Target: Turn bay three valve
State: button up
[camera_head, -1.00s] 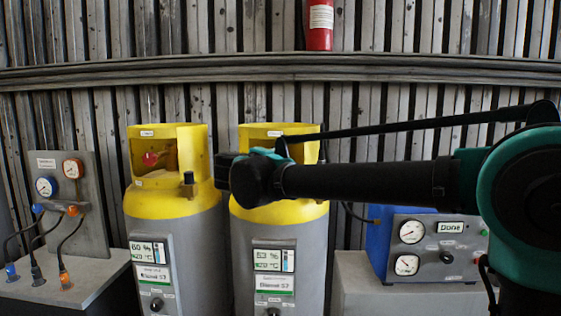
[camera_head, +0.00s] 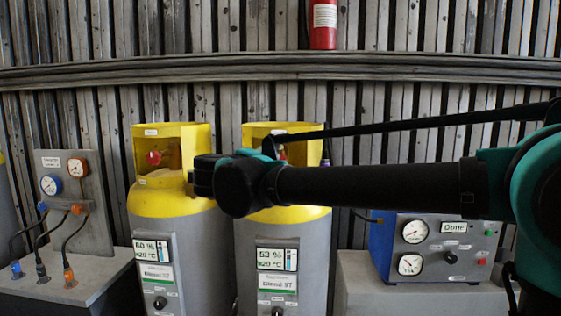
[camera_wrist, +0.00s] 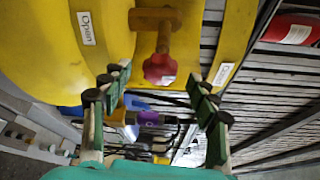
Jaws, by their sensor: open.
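The collar carries an "Open" label (camera_wrist: 86,28) on the left and a "Close" label (camera_wrist: 223,74) on the right. My gripper (camera_wrist: 160,84) is open and empty, its fingertips spread to either side below the knob in that picture; I see no contact. In the head view, a red knob (camera_head: 153,158) shows in the left cylinder (camera_head: 175,235). The right cylinder (camera_head: 290,235) is partly hidden by my arm. My gripper's tips are hard to make out there.
A gauge panel with hoses (camera_head: 70,195) stands at the left. A blue-grey gauge box (camera_head: 435,245) reading "Done" sits at the right on a grey stand. A red fire extinguisher (camera_head: 323,22) hangs on the slatted wall above.

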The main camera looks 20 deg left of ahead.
jog(key=shift+s+a+r, duration=0.1)
jog(key=shift+s+a, duration=0.1)
jog(key=shift+s, duration=1)
jog(key=shift+s+a+r, duration=0.1)
jog(key=shift+s+a, duration=0.05)
jog(key=shift+s, duration=1.05)
